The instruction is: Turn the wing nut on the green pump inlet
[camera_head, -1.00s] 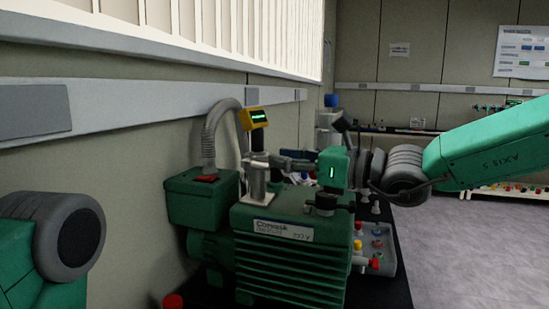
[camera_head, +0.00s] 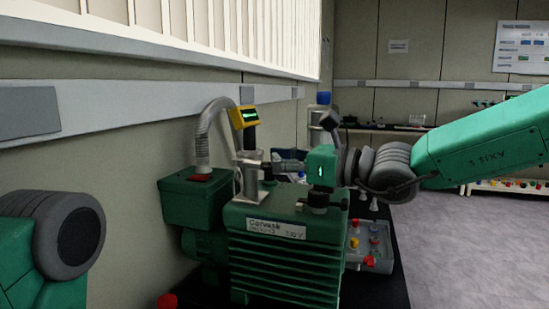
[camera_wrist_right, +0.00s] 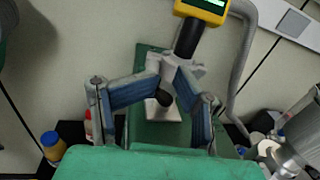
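The green pump (camera_head: 285,255) stands on a dark bench, with a metal inlet pipe (camera_head: 250,180) rising from its top. My right gripper (camera_head: 268,167) reaches in from the right, level with the upper inlet. In the right wrist view my right gripper's fingers (camera_wrist_right: 170,83) angle inward, their tips beside a pale grey fitting (camera_wrist_right: 171,68) under the yellow-topped gauge (camera_wrist_right: 205,10). A dark knob (camera_wrist_right: 165,98), possibly part of the wing nut, shows between the fingers. I cannot tell whether they grip it. My left gripper is out of view; only part of that arm shows.
A grey corrugated hose (camera_head: 203,140) arches behind the inlet to a green box (camera_head: 193,200). A tray with coloured knobs (camera_head: 375,250) lies right of the pump. A blue-capped bottle (camera_head: 322,115) stands behind. Floor at the right is clear.

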